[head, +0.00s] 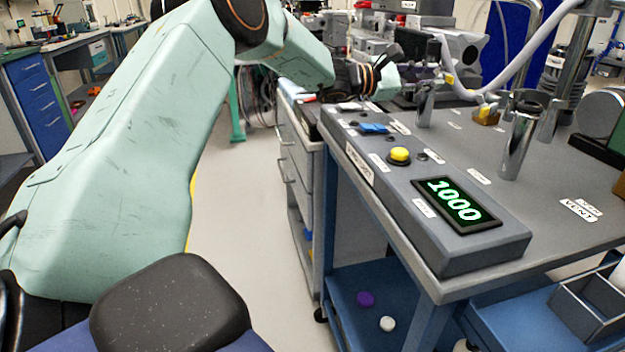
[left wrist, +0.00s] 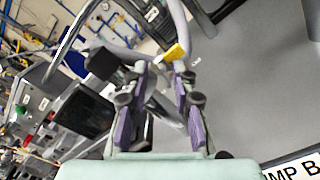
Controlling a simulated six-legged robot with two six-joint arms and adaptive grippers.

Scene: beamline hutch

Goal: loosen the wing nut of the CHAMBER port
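My left arm reaches from the left over the far part of the cart top (head: 540,150). Its gripper (head: 428,72) is near the pale hose (head: 505,82) and a chrome port post (head: 425,104). In the left wrist view the two purple-padded fingers (left wrist: 161,72) stand apart, and I see nothing clamped between them. A yellow piece (left wrist: 176,52) shows just beyond the right fingertip, by the hose; I cannot tell whether it is the wing nut. No CHAMBER label is readable. My right gripper is not in view.
A control box with a green 1000 display (head: 456,203), a yellow button (head: 400,155) and a blue switch (head: 374,128) lines the cart's near-left edge. A larger chrome port (head: 520,140) stands right of the gripper, with a VENT label (head: 579,209) nearby. The floor (head: 245,230) at left is clear.

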